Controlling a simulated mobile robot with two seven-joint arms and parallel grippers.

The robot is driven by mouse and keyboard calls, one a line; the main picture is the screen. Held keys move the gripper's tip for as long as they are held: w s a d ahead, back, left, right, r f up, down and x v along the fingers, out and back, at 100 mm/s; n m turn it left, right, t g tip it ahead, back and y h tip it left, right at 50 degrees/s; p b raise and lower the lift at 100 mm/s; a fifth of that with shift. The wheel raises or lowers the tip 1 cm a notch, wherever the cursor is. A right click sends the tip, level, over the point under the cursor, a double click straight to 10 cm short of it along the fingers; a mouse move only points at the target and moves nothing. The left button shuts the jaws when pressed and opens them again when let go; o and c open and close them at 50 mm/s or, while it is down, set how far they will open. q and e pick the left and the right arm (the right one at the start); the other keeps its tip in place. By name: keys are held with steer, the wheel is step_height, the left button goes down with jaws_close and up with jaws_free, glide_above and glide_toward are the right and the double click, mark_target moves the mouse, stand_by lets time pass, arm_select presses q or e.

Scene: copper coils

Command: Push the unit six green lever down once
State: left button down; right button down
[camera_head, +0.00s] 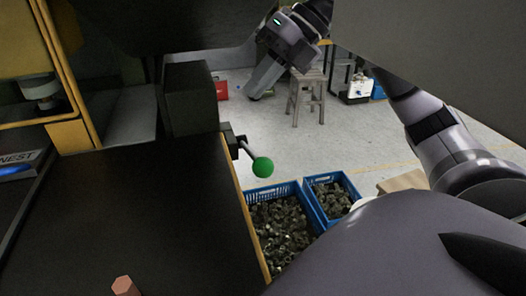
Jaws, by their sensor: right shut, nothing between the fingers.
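The green lever (263,166) is a round green ball on a short grey rod. The rod slants down to the right from a dark mount (231,142) at the edge of the dark machine table. My right gripper (256,94) is at the top middle of the view, tilted down to the left. It is shut and empty, and appears above the lever in the picture, apart from it. My left gripper is not in view. No unit number can be read near the lever.
Blue crates (281,187) of dark metal parts stand on the floor below and right of the lever. A wooden stool (309,88) stands behind. A yellow-framed machine (74,135) is at left. A copper-coloured piece (124,286) is on the dark table (165,215).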

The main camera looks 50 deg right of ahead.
steer(key=shift+f, duration=0.15)
step_height(320, 180, down, 8)
steer(key=s+a+b, duration=0.1)
steer(key=s+b, duration=0.1)
steer(key=b, duration=0.1)
steer(key=shift+s+a, duration=0.25)
steer(key=shift+s, duration=0.05)
stand_by(0.4)
steer(key=shift+f, duration=0.1)
stand_by(1.9)
steer(key=shift+s+f+b, duration=0.15)
steer(key=shift+f+b, duration=0.15)
steer(key=shift+b, duration=0.3)
